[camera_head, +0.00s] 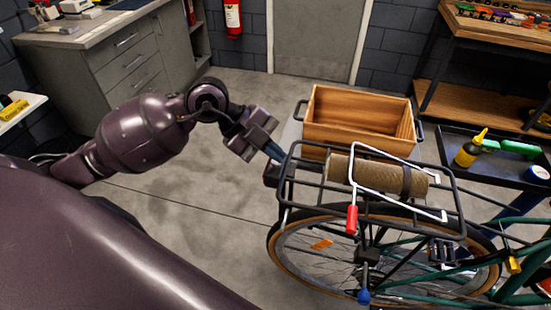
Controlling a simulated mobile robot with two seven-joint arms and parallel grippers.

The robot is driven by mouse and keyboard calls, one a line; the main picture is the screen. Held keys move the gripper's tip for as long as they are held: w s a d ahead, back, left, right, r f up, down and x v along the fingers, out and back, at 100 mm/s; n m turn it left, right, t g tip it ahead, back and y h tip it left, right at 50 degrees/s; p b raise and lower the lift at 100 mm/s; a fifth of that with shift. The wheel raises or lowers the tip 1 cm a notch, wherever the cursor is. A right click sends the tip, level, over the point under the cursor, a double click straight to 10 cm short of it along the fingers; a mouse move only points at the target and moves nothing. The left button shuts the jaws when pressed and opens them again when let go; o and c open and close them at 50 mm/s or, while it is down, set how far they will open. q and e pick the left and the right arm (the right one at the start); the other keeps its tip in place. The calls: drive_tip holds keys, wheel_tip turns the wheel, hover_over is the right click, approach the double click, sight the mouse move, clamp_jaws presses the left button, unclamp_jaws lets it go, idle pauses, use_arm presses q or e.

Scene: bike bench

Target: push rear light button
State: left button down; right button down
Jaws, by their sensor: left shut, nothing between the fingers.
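The bicycle's rear rack (300,196) faces me on the right, above the rear wheel. A small dark block at the rack's left end, which looks like the rear light (271,176), sits just below my left gripper's fingertips. My left gripper (275,153) reaches in from the left with its fingers together and empty, pointing down and right. Its tips are very close to the light; I cannot tell whether they touch it. The button itself is too small to make out. My right gripper is out of view.
A brown roll (390,178) and a red-handled metal frame tool (352,218) lie on the rack. A wooden crate (358,130) stands behind it. A dark tray (500,170) with a yellow bottle (469,151) is at right. The floor left of the bike is clear.

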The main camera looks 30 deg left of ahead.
use_arm(q)
drive_tip(key=shift+f, duration=0.15)
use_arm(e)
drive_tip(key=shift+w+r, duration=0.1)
use_arm(q)
drive_tip(key=shift+f, duration=0.1)
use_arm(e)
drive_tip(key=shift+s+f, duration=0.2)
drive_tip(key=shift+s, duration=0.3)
use_arm(q)
drive_tip(key=shift+r+p, duration=0.5)
drive_tip(key=shift+p, duration=0.1)
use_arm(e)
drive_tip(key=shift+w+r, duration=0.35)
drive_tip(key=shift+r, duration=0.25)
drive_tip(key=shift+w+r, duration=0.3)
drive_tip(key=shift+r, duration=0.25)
use_arm(q)
drive_tip(key=shift+r, duration=0.15)
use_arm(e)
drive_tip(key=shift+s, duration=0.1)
